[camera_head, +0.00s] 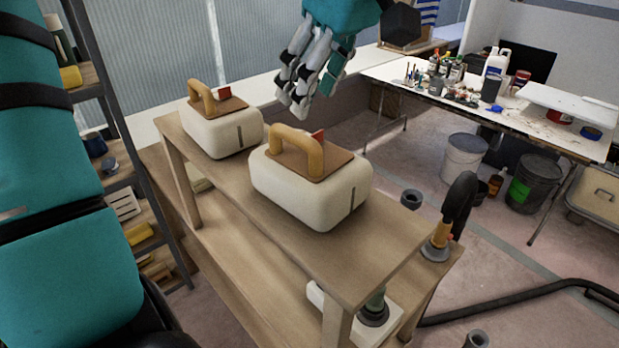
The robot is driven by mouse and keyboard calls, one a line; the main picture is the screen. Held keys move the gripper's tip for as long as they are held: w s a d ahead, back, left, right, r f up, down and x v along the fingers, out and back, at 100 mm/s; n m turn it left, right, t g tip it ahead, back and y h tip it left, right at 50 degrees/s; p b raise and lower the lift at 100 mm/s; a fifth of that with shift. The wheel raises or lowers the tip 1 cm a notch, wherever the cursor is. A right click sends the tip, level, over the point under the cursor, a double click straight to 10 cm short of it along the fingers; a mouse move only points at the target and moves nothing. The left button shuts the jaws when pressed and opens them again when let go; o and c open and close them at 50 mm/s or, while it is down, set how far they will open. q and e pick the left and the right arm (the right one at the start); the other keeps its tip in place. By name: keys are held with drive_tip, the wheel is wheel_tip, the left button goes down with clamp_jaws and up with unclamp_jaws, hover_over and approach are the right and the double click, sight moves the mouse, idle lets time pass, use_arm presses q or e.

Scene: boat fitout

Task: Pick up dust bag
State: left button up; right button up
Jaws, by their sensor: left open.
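Two cream, rounded, box-like bodies stand upright on the wooden bench (393,238), each with a brown top plate, an orange-yellow loop handle and a red tab. They seem to be the dust bags; the near dust bag (312,196) is at mid-bench, and the far dust bag (222,134) stands behind it to the left. My left gripper (305,92) is open and empty. In the picture it is above and beyond the near dust bag, apart from both handles. My right gripper is out of view.
A shelf rack (128,172) stands left of the bench. A black-and-yellow hose fitting (441,234) is at the bench's right end. A black hose (520,296) lies on the floor. A cluttered white table (427,92) and buckets (463,157) stand at the back right.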

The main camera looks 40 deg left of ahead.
sight(296, 131)
use_arm(q)
drive_tip(key=x, duration=0.4)
drive_tip(key=shift+a+p, duration=0.15)
drive_tip(key=shift+p, duration=0.2)
drive_tip(key=shift+a+f+p, duration=0.1)
drive_tip(key=shift+f+p, duration=0.15)
drive_tip(key=shift+p, duration=0.05)
drive_tip(key=p+x, duration=0.1)
drive_tip(key=x, duration=0.2)
drive_tip(key=shift+s+f, duration=0.1)
drive_tip(key=shift+f, duration=0.25)
drive_tip(key=shift+a+f+p, duration=0.3)
drive_tip(key=shift+a+f, duration=0.05)
drive_tip(key=shift+f, duration=0.05)
drive_tip(key=shift+d, duration=0.2)
drive_tip(key=c, duration=0.5)
clamp_jaws()
